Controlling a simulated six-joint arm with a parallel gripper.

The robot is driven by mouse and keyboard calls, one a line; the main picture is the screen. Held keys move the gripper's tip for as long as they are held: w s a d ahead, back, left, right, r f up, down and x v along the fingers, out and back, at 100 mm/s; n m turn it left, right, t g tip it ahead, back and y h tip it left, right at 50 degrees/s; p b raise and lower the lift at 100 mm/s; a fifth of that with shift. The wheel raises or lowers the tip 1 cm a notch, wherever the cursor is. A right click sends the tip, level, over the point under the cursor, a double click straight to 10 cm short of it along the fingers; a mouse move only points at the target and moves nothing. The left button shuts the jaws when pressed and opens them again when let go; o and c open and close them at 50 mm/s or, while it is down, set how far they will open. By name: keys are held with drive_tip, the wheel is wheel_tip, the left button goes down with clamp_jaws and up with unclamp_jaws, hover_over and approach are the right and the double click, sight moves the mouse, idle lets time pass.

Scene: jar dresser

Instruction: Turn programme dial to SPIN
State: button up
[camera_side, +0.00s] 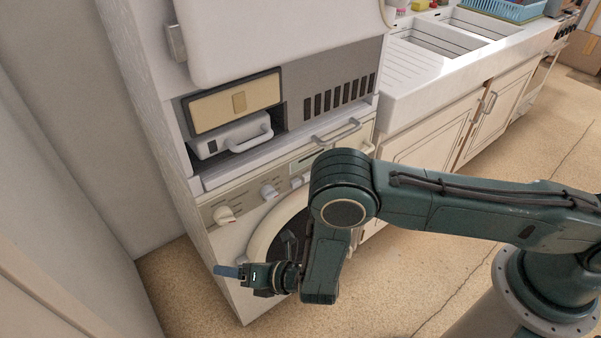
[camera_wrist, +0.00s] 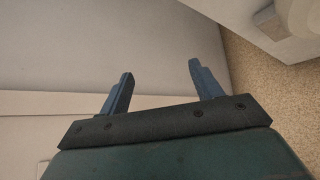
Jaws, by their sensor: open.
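The cream washing machine (camera_side: 228,243) has a control panel with two pale knobs. A larger dial (camera_side: 224,214) with marks around it is at the panel's left end, and a smaller knob (camera_side: 269,190) is to its right. The markings are too small to read, so I cannot tell which setting either points to. My gripper (camera_side: 222,271) is low in front of the machine's left side, below the larger dial and apart from it. In the wrist view my gripper (camera_wrist: 161,75) has its two blue fingers spread, with nothing between them.
The round door (camera_side: 262,240) is partly hidden behind my arm. Above the panel is a niche with a white handled box (camera_side: 230,137) and a tan panel (camera_side: 235,101). A grey wall (camera_side: 75,150) stands at left. A sink counter (camera_side: 440,75) is at right. Speckled floor lies below.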

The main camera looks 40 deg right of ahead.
drive_tip(key=r+n+h, duration=0.1)
drive_tip(key=n+h, duration=0.1)
drive_tip(key=n+t+h, duration=0.2)
drive_tip(key=h, duration=0.4)
approach(227, 220)
drive_tip(key=v, duration=0.4)
drive_tip(key=shift+x, duration=6.8)
drive_tip(key=shift+c, duration=0.2)
drive_tip(key=c, duration=0.9)
